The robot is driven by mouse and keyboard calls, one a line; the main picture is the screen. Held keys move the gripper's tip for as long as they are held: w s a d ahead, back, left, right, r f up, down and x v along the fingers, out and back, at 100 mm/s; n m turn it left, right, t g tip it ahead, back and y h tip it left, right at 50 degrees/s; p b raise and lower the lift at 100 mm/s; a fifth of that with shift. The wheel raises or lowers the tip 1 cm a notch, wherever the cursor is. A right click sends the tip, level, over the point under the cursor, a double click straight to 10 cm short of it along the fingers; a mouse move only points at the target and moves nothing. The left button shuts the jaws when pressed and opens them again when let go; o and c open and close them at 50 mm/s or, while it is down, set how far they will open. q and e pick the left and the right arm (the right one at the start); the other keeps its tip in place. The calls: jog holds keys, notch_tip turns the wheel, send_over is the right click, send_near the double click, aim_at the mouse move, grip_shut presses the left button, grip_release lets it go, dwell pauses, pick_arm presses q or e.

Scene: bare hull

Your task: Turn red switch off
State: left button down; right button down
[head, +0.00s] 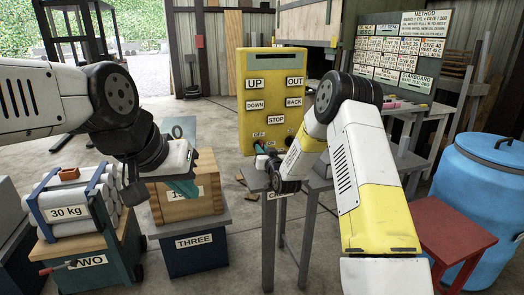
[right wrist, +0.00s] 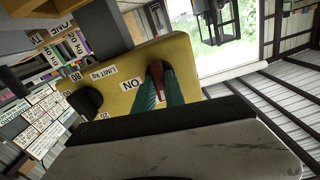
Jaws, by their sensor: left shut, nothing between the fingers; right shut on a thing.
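The yellow control panel (head: 290,62) stands upright at the back middle, with labels UP, OUT, DOWN, BACK and STOP. In the right wrist view, the red switch (right wrist: 165,76) is a small red lever on the yellow panel face (right wrist: 180,50). My right gripper (right wrist: 160,92) is shut on it, its green fingers on both sides. An ON label (right wrist: 131,84) is beside the fingers. In the head view, my right gripper (head: 262,149) is at the panel's lower part, and the switch is mostly hidden. My left gripper (head: 187,188) is shut and empty, in front of the wooden box.
The wooden box (head: 210,196) sits on a stand labelled THREE (head: 195,258). A rack with a 30 kg load (head: 68,212) is at left. A grey table (head: 260,182) stands below my right gripper. A blue barrel (head: 490,190) and red stool (head: 445,235) are at right.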

jog(key=shift+n, duration=0.6)
jog(key=shift+f, duration=0.1)
jog(key=c, duration=1.4)
grip_release()
jog(key=v, duration=0.8)
